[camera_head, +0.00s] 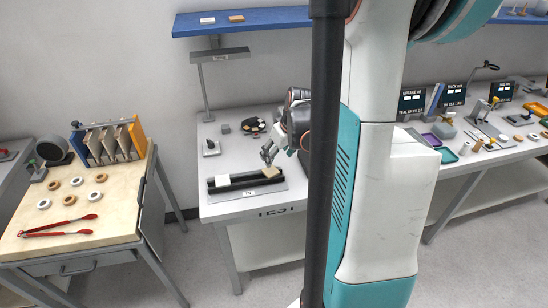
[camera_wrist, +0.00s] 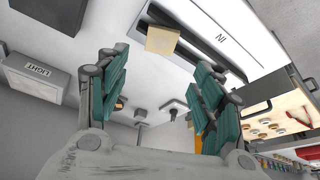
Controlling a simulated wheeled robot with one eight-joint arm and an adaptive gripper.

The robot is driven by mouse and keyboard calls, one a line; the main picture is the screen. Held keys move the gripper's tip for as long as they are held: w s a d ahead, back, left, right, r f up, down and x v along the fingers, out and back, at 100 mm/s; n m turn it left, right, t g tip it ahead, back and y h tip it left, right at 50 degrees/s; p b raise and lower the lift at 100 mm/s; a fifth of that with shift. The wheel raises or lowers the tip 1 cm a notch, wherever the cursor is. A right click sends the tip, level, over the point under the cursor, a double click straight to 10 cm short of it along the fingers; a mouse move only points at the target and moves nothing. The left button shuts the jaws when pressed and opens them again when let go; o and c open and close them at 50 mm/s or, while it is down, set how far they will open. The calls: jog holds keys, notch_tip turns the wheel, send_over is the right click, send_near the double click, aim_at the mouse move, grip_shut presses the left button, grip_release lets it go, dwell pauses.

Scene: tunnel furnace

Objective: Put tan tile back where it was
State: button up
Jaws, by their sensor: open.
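The tan tile (camera_head: 271,171) rests on the right end of a long black channel (camera_head: 254,176) with a white block (camera_head: 222,181) near its left end. In the wrist view the tile (camera_wrist: 162,40) is a flat tan square over the channel, beyond my fingertips. My gripper (camera_head: 268,154) is just above and behind the tile. In the wrist view my gripper (camera_wrist: 160,78) has its two teal-padded fingers spread wide, with nothing held between them. The tile appears clear of both fingers.
A box labelled LIGHT (camera_wrist: 36,78) is at the left in the wrist view. Left, a wooden bench (camera_head: 120,205) holds rings, red tongs (camera_head: 60,228) and a rack (camera_head: 110,143).

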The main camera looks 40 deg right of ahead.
jog(key=v, duration=0.4)
jog(key=shift+p, duration=0.35)
